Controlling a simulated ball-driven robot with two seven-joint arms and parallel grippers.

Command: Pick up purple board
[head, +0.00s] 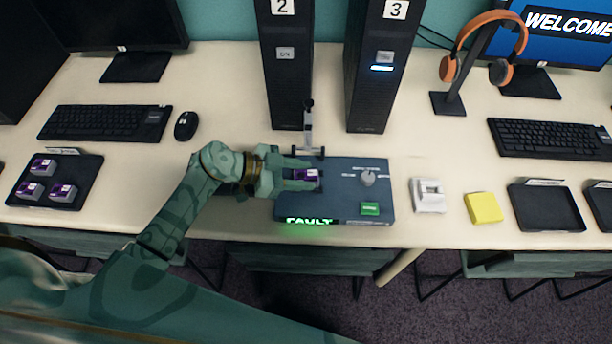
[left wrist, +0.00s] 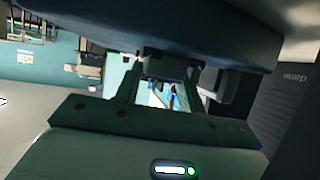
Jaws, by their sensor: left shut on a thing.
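A purple board (head: 306,175) with a pale marking is at the left part of the dark blue test console (head: 337,205). My left gripper (head: 312,180) reaches in from the left, and its fingers are shut on this board, one on each side. I cannot tell whether the board touches the console or is slightly above it. In the left wrist view the gripper's fingers (left wrist: 165,92) show, but the board cannot be made out. Three more purple boards (head: 62,193) lie in a black tray (head: 81,205) at the left. My right gripper is not in view.
Black towers (head: 379,75) stand farther back. A white device (head: 428,196), yellow block (head: 482,207) and empty black tray (head: 546,208) are to the right.

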